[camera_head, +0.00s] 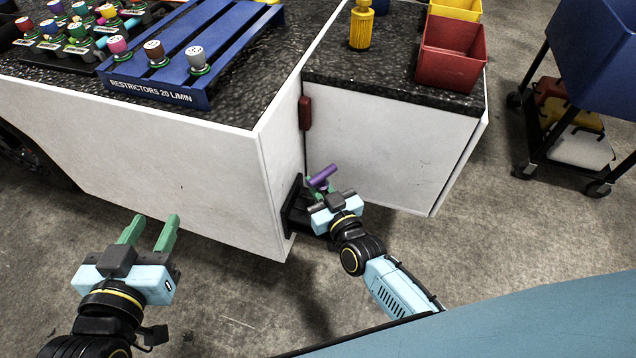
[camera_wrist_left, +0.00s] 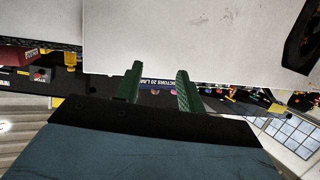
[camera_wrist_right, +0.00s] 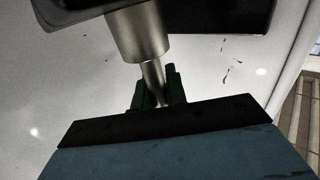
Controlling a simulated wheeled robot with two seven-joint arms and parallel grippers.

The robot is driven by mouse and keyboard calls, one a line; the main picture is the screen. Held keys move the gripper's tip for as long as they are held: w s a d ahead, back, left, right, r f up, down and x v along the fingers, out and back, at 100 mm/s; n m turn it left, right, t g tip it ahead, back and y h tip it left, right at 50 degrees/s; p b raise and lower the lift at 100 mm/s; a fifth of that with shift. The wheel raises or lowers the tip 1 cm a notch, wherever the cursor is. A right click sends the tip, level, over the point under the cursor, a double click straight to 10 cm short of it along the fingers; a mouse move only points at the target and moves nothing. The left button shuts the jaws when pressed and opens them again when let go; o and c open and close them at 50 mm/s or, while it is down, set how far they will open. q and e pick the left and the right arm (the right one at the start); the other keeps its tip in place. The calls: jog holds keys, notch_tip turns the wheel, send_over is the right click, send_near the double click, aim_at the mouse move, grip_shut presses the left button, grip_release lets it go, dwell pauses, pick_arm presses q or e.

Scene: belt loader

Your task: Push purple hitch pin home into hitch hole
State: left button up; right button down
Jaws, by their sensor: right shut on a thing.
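The purple hitch pin (camera_head: 322,176) shows its purple cross handle just above my right gripper (camera_head: 316,188), beside the black hitch bracket (camera_head: 293,207) on the white cabinet's side. My right gripper is shut on the pin. In the right wrist view its fingers (camera_wrist_right: 158,88) close around a narrow metal neck, and a thicker silver shaft (camera_wrist_right: 138,35) extends up to a black part (camera_wrist_right: 220,14) at the top. The hitch hole is hidden, so I cannot tell how deep the pin sits. My left gripper (camera_head: 152,222) is open and empty in front of the cabinet.
The white cabinet (camera_head: 180,170) has a dark stone top with a blue restrictor rack (camera_head: 195,45). A lower counter (camera_head: 395,75) to its right carries a red bin (camera_head: 450,55) and a yellow bottle (camera_head: 361,28). A cart (camera_head: 590,70) stands far right. Floor ahead of the cabinet is clear.

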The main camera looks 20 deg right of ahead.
pick_arm(q)
jog(key=r+t, duration=0.2)
jog(key=r, duration=0.1)
jog(key=d+r+t+h+b, duration=0.1)
jog(key=shift+w+r, duration=0.2)
jog(key=shift+w, duration=0.15)
dwell(1.1)
jog(key=shift+d+r, duration=0.1)
jog(key=shift+r, duration=0.1)
jog(key=r+t, duration=0.1)
jog(key=r+t+h+b, duration=0.1)
jog(key=r+t, duration=0.1)
jog(key=r, duration=0.1)
jog(key=shift+s+d+r, duration=0.1)
jog(key=shift+s+d, duration=0.15)
jog(key=shift+s, duration=0.05)
dwell(0.8)
jog(key=shift+s+r, duration=0.1)
jog(key=shift+r, duration=0.05)
jog(key=shift+s+r+t+h+b, duration=0.1)
jog(key=shift+r+t+h+b, duration=0.15)
jog(key=shift+t+h+b, duration=0.05)
